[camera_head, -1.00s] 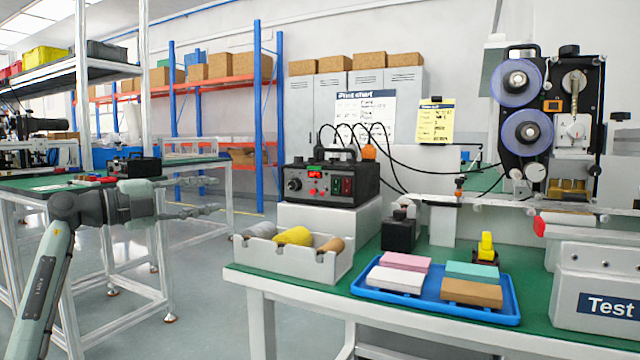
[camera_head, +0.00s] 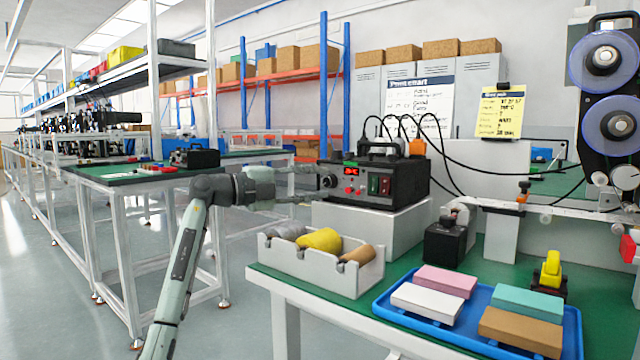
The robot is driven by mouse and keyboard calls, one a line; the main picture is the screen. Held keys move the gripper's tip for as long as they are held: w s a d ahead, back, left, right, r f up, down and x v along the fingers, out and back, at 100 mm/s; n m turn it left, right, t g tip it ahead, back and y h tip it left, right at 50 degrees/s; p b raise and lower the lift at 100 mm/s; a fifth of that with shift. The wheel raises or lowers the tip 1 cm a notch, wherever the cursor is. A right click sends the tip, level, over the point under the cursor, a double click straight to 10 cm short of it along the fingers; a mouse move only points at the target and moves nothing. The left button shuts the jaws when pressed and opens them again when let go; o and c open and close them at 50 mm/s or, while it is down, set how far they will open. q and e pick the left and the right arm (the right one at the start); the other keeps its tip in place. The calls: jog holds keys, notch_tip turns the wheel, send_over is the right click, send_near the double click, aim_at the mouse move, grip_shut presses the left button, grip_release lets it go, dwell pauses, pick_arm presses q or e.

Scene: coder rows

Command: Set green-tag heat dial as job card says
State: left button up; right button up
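A black heat controller box (camera_head: 385,186) stands on a white block on the near bench. Its front has a lit red display, red buttons and a green-lit switch, with a small green mark above the display. A dark round dial (camera_head: 329,181) is at the front's left end; its setting is too small to read. The yellow job card (camera_head: 500,112) hangs on the wall at the right; its writing is too small to read surely. My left gripper (camera_head: 308,185) is open and empty, its fingers pointing right, just left of the dial in the picture; contact cannot be told. My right gripper is out of view.
A white bin (camera_head: 318,275) with rolls stands below the controller. A blue tray (camera_head: 470,338) holds coloured blocks. A small black device (camera_head: 445,242) stands right of the controller's block. Another black box (camera_head: 195,158) sits on the far bench.

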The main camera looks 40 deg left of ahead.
pick_arm(q)
jog(key=shift+w+d, duration=0.3)
jog(key=shift+w, duration=0.25)
grip_shut()
